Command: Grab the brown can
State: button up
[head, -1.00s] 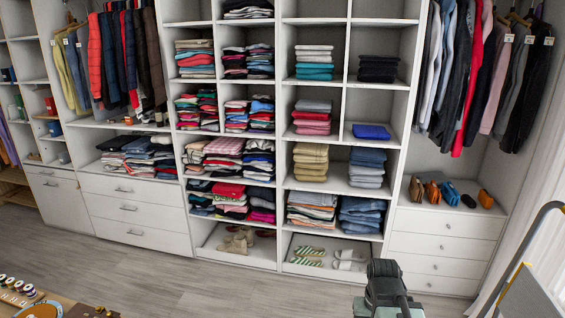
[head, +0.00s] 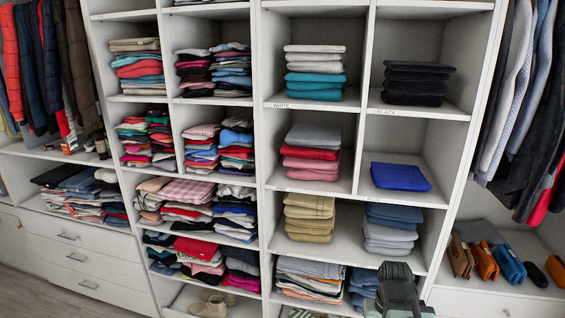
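I cannot make out a brown can for certain in the head view. A small greyish-brown object (head: 102,149) stands on the left shelf below the hanging jackets, too small to identify. My gripper (head: 394,271) is at the bottom, right of centre, seen from behind in front of the lower shelves. Its fingers are not clear, so I cannot tell whether it is open or shut. It hides part of the lower right cubbies.
White cubby shelving (head: 258,150) fills the view, with stacks of folded clothes such as a blue pile (head: 400,177). Brown and blue wallets or bags (head: 486,259) lie at right. Jackets hang at both sides. A little floor (head: 40,291) shows at lower left.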

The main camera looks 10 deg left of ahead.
aim_at(101, 147)
jog(key=i, duration=0.6)
jog(key=u, duration=1.9)
jog(key=i, duration=2.75)
jog(key=u, duration=2.1)
